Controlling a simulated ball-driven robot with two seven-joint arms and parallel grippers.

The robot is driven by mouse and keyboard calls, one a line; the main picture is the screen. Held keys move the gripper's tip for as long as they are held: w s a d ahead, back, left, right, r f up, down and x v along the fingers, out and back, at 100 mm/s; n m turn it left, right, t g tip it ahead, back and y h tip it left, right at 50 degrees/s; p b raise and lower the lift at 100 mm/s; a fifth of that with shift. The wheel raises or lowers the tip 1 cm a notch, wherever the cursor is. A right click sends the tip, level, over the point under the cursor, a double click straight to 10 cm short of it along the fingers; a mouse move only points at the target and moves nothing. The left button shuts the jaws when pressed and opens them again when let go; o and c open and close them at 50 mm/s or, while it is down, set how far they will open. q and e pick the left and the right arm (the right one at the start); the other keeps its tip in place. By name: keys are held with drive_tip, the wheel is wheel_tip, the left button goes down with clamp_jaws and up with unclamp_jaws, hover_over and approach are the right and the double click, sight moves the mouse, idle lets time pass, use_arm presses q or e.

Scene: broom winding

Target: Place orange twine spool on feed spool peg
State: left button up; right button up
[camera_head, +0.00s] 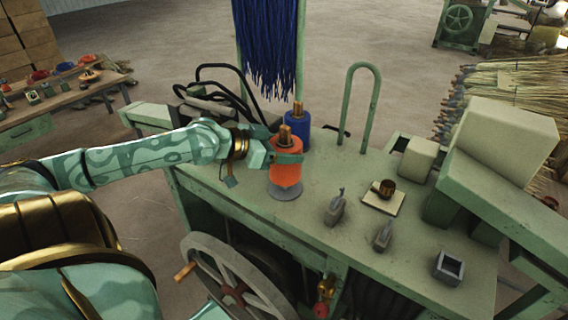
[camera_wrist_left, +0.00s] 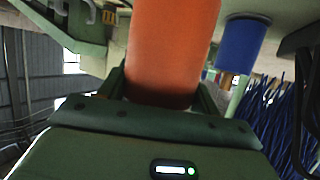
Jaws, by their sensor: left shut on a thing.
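The orange twine spool (camera_head: 285,174) stands upright at the left edge of the green bench, with a brown wooden end at its top. My left gripper (camera_head: 287,159) is shut on its upper part from the left. In the left wrist view the orange spool (camera_wrist_left: 170,48) fills the space between the fingers of my left gripper (camera_wrist_left: 162,92). A round grey disc (camera_head: 285,193) shows directly below the spool. I cannot tell whether the spool touches it. No separate feed spool peg can be made out; the spool hides the disc's middle. My right gripper is out of view.
A blue spool (camera_head: 298,131) stands just behind the orange one. Blue strands (camera_head: 268,45) hang behind it, and a green hoop (camera_head: 360,105) rises to the right. Grey metal parts (camera_head: 335,208) lie to the right on the bench (camera_head: 300,230). A spoked wheel (camera_head: 230,285) is below the front edge.

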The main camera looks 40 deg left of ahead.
use_arm(q)
drive_tip(key=shift+w+a+f, duration=0.25)
drive_tip(key=shift+w+f, duration=0.05)
drive_tip(key=shift+f, duration=0.2)
drive_tip(key=shift+w+a+f, duration=0.1)
drive_tip(key=shift+f, duration=1.55)
drive_tip(key=shift+f, duration=0.1)
drive_tip(key=o, duration=1.2)
drive_tip(key=shift+c, duration=0.2)
drive_tip(key=v, duration=1.2)
drive_tip(key=shift+p, duration=0.3)
